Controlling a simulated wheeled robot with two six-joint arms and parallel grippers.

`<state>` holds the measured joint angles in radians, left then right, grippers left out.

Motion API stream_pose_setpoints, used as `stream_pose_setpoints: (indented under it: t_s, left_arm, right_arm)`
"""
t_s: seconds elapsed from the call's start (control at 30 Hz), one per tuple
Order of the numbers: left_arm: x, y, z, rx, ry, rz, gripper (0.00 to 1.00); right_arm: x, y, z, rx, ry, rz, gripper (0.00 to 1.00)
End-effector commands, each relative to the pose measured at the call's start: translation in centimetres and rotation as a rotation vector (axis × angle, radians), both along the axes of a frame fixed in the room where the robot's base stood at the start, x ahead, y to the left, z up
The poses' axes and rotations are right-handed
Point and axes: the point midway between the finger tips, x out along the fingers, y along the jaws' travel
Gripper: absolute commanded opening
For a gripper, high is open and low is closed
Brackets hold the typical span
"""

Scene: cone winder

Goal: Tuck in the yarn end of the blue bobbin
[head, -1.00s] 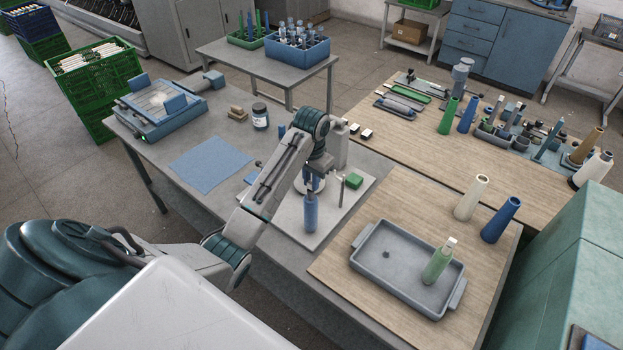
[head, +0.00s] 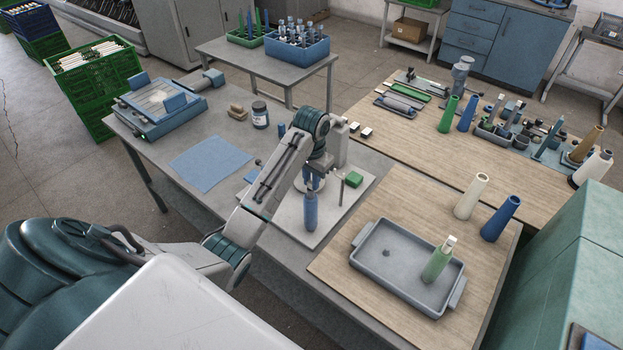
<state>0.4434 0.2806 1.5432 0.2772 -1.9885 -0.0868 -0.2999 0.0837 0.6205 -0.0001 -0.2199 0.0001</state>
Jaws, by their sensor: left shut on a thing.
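The blue bobbin (head: 311,213) is upright over the pale board (head: 340,213) on the grey table. I cannot tell whether its foot touches the board. My left gripper (head: 311,186) is at the bobbin's top end and shut on it, with the fingers small and partly hidden by my wrist. The yarn end is too small to make out. My right gripper is not in view.
On the board are a grey post (head: 340,148), a thin upright rod (head: 341,190) and a green block (head: 353,179). To the right, a grey tray (head: 385,268) holds a green bobbin (head: 437,262). A cream cone (head: 471,196) and a blue cone (head: 501,219) stand behind it.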

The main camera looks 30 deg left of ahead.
Motion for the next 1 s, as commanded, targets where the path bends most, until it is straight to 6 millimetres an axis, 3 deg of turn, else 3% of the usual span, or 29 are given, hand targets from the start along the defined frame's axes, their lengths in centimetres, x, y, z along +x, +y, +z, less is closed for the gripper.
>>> stream_pose_setpoints:
  t_s: [0.33,0.4,0.5,0.7,0.8,1.0]
  left_arm:
    - [-0.01,0.04,-0.12,0.000,0.000,0.000,0.08]
    - [-0.01,0.04,-0.11,0.000,0.000,0.000,0.27]
    - [-0.01,0.04,-0.11,0.000,0.000,0.000,0.42]
    - [0.00,0.04,-0.11,0.000,0.000,0.000,0.44]
    - [0.00,0.04,-0.11,0.000,0.000,0.000,0.64]
    - [0.00,0.04,-0.11,0.000,0.000,0.000,0.64]
  right_arm:
    - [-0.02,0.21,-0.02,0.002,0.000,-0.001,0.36]
    - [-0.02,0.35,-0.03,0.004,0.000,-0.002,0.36]
    - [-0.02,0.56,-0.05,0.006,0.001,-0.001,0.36]
    - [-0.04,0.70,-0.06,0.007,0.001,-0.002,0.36]
    - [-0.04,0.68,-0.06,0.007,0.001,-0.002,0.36]
    - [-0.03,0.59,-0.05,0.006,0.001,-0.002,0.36]
